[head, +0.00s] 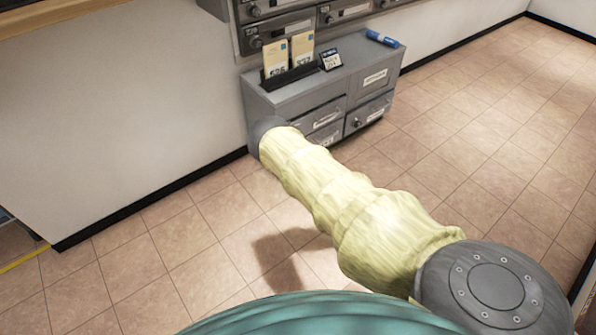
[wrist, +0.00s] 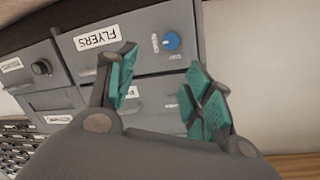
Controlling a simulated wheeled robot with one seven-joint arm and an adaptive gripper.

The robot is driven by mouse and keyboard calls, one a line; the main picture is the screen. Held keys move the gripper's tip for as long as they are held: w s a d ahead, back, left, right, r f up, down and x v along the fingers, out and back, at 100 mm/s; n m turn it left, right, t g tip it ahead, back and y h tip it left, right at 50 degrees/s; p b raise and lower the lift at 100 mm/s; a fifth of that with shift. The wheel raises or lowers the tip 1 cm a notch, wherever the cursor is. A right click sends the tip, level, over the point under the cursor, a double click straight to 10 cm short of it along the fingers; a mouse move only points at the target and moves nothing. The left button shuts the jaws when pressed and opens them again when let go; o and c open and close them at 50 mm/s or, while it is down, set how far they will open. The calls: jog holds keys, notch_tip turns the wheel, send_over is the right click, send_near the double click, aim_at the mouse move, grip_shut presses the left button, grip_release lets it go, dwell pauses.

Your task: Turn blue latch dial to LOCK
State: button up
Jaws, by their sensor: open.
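In the wrist view, the blue latch dial (wrist: 172,40) is a small round knob on the front of a grey drawer labelled FLYERS (wrist: 100,33). A small pale marking strip (wrist: 155,43) is beside it; its wording and the dial's exact setting are too small to read. My gripper (wrist: 161,62) is open, with its two teal fingers spread and nothing between them. The dial appears beyond the fingertips, between them and apart from both. In the head view, my arm hides the gripper and the dial.
In the head view, the grey cabinet (head: 375,83) stands against the wall below mailboxes (head: 283,27). On its top are brochures (head: 303,48), a small dark sign (head: 331,60) and a blue cylindrical item (head: 382,38). The tiled floor (head: 480,130) to the right is clear.

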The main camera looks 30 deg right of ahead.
jog(key=w+a+f+t+y+b, duration=0.1)
jog(key=w+f+y+b, duration=0.1)
jog(key=w+b, duration=0.5)
jog(key=shift+w+f+n+t+y, duration=0.3)
jog(key=shift+w+f+t+y, duration=0.1)
jog(key=shift+w, duration=2.95)
jog(key=c, duration=1)
